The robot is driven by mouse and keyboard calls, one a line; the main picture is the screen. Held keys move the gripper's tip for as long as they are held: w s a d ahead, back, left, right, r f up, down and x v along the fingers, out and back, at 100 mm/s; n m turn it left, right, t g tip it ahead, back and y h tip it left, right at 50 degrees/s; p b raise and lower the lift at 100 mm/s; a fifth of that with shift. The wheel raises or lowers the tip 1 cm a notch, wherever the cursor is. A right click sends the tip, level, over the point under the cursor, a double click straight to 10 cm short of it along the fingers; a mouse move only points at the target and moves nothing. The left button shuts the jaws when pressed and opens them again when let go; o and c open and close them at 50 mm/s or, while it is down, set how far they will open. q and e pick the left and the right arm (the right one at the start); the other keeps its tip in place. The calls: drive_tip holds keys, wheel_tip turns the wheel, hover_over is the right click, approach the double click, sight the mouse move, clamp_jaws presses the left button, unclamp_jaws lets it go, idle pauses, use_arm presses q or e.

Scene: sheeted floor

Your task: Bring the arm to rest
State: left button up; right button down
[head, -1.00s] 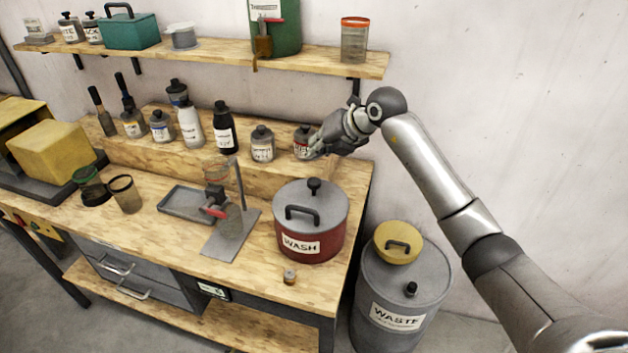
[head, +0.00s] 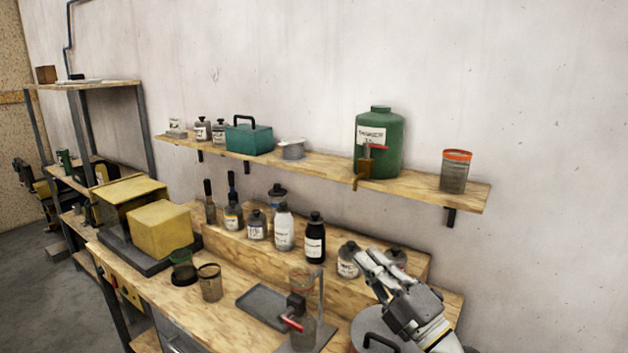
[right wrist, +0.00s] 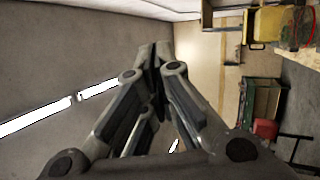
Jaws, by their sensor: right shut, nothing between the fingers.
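My right gripper (head: 371,262) is at the lower right of the head view, in front of the bottles on the bench's raised back step. Its fingers point up and to the left and are closed together with nothing between them. It partly covers the small grey jars and the grey-lidded pot (head: 362,330) behind and below it. In the right wrist view the closed fingers (right wrist: 160,55) fill the middle, with open room beyond them. My left gripper is in neither view.
A wooden shelf (head: 330,180) on the wall carries a green dispenser (head: 384,140), a teal box (head: 249,139) and an orange-rimmed cup (head: 455,171). Several bottles, a stand and yellow boxes (head: 160,230) crowd the bench. The wall at the right is clear.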

drive_tip(key=s+d+f+m+t+h, duration=0.35)
drive_tip(key=d+f+m+h, duration=0.35)
drive_tip(key=d+m+h, duration=0.6)
drive_tip(key=s+d+f+m+g+h, duration=0.1)
drive_tip(key=s+f+m+g+h, duration=0.1)
drive_tip(key=s+f+m+g, duration=0.3)
drive_tip(key=s+d+f+m+g+h, duration=0.2)
drive_tip(key=f+m, duration=0.2)
drive_tip(key=f, duration=0.4)
drive_tip(key=s+a+f+g+y, duration=0.1)
drive_tip(key=s+a+f+g, duration=0.1)
drive_tip(key=s+f+g, duration=0.45)
drive_tip(key=s+a+f+m+g+y, duration=0.1)
drive_tip(key=s+a+f+y, duration=0.15)
drive_tip(key=s, duration=0.75)
drive_tip(key=s+a+f+g+y, duration=0.1)
drive_tip(key=s+a+f+g, duration=0.1)
drive_tip(key=s+f+g, duration=0.45)
wheel_tip(320, 180, down, 26)
drive_tip(key=s+t+b, duration=0.2)
drive_tip(key=b, duration=0.1)
drive_tip(key=s+d+f+g+b, duration=0.1)
drive_tip(key=s+d+f+b, duration=0.2)
drive_tip(key=s+f, duration=1.3)
wheel_tip(320, 180, down, 4)
drive_tip(key=shift+s+d+f+g+h, duration=0.25)
drive_tip(key=shift+s+g+h, duration=0.1)
